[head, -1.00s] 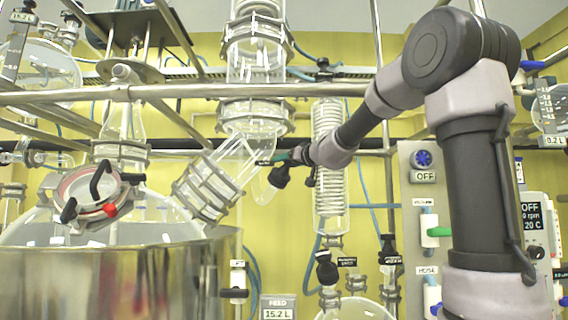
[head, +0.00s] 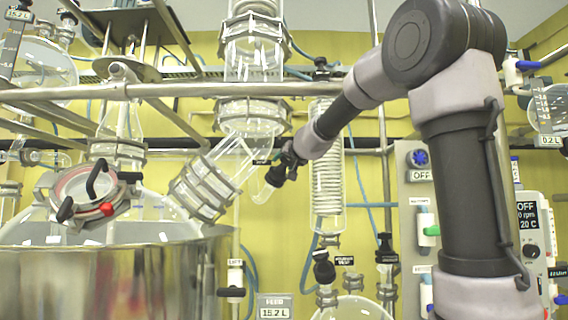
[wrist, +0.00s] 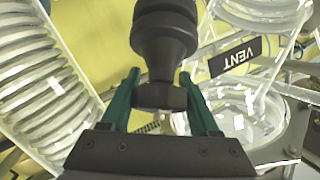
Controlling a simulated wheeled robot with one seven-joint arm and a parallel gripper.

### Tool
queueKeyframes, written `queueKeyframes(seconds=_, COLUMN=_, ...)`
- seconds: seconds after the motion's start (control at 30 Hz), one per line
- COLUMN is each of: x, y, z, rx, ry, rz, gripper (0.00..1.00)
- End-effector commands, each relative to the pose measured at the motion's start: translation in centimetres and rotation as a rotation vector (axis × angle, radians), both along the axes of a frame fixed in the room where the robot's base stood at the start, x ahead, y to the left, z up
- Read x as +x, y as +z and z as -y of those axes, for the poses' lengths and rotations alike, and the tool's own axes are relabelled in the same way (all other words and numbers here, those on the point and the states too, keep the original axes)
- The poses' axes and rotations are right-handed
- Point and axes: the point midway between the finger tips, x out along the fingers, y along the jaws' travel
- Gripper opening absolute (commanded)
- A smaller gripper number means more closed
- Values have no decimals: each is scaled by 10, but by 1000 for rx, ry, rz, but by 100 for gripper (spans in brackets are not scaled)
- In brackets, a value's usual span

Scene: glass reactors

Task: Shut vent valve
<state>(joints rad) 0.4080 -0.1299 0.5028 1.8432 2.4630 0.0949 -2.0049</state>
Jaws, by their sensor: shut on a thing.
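The vent valve (wrist: 163,40) is a black, ribbed knob with a narrower stem. In the wrist view it stands upright between the green fingers of my gripper (wrist: 160,92), which are shut on its lower part. A black VENT label (wrist: 236,57) is just right of it. In the head view my gripper (head: 287,160) is at the glass pipework in the middle, and the dark knob (head: 274,177) shows just below and left of it. The valve's inner position is hidden, so I cannot tell whether it is open or shut.
A coiled glass condenser (head: 328,170) stands close right of my gripper. An angled clamped glass pipe (head: 205,187) is left, above a steel reactor vessel (head: 120,280). A metal rail (head: 190,90) crosses above. A control panel (head: 420,200) is at the right.

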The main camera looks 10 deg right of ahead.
Motion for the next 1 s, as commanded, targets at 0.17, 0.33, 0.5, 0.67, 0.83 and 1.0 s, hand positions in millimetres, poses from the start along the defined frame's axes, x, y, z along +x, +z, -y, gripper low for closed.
queueKeyframes(seconds=0.17, x=0, y=1, z=4, rx=33, ry=-50, rz=-21, gripper=6)
queueKeyframes(seconds=0.33, x=0, y=0, z=4, rx=68, ry=-88, rz=-44, gripper=6)
queueKeyframes(seconds=0.5, x=0, y=-1, z=4, rx=102, ry=-127, rz=-67, gripper=6)
queueKeyframes(seconds=0.67, x=0, y=-1, z=4, rx=136, ry=-163, rz=-87, gripper=6)
queueKeyframes(seconds=0.83, x=0, y=-2, z=4, rx=167, ry=-200, rz=-109, gripper=6)
queueKeyframes(seconds=1.0, x=0, y=-2, z=6, rx=194, ry=-235, rz=-127, gripper=6)
